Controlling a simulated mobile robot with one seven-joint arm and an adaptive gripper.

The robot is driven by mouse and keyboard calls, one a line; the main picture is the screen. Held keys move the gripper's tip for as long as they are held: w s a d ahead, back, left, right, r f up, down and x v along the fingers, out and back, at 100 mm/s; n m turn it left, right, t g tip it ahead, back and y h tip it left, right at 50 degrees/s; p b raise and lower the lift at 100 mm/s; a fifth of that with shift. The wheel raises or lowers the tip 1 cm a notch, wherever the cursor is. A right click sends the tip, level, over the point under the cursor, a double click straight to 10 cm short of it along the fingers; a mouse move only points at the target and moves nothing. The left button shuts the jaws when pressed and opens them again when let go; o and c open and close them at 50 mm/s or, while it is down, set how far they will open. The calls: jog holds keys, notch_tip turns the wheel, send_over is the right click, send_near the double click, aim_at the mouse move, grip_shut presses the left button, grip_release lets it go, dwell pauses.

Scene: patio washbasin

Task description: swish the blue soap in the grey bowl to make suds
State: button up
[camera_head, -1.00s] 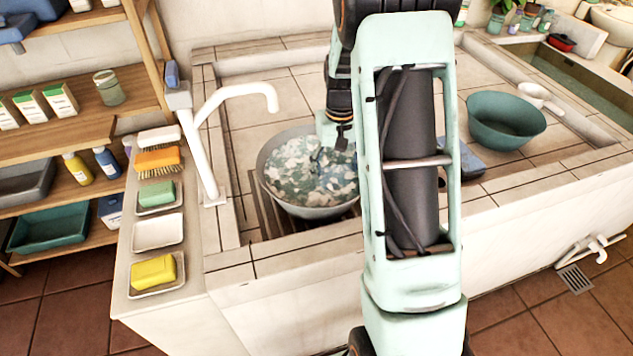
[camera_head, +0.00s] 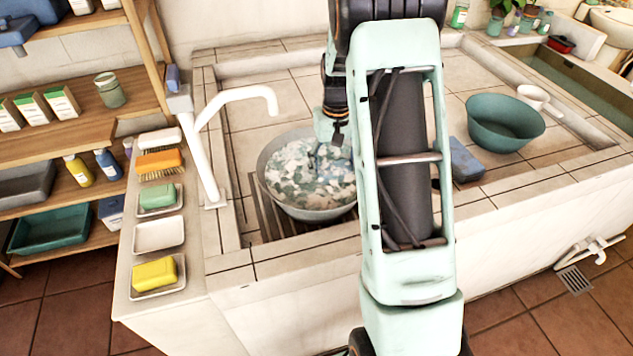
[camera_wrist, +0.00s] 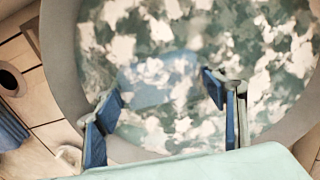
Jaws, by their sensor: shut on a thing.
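The grey bowl (camera_head: 267,186) stands in the basin, filled with greenish water and patchy white suds (camera_head: 300,165). My gripper (camera_head: 330,148) reaches down into the bowl's far right part, partly hidden by my own arm. In the wrist view, the two blue-padded fingers (camera_wrist: 161,90) stand apart over the water inside the bowl's rim (camera_wrist: 62,60). The blue soap (camera_wrist: 178,72) shows as a blurred pale-blue shape between and beyond the fingertips, under water and foam. My gripper is shut on it, though the contact is hard to see.
A white tap (camera_head: 205,140) rises left of the bowl. Soap dishes line the left ledge, one empty (camera_head: 158,235), others with green (camera_head: 157,197) and yellow soap (camera_head: 154,273). A blue block (camera_head: 466,160) and teal bowl (camera_head: 505,122) sit to the right.

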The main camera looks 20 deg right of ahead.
jog(key=shift+w, duration=0.5)
jog(key=shift+s+a+b, duration=0.2)
jog(key=shift+s+b, duration=0.25)
jog(key=shift+s, duration=2.55)
jog(key=shift+w+d+p, duration=0.2)
jog(key=shift+w+p, duration=0.5)
jog(key=shift+w, duration=2.35)
jog(key=shift+s+a, duration=0.1)
jog(key=shift+s, duration=1.4)
notch_tip(320, 180, up, 12)
jog(key=p, duration=0.7)
jog(key=shift+f, duration=0.2)
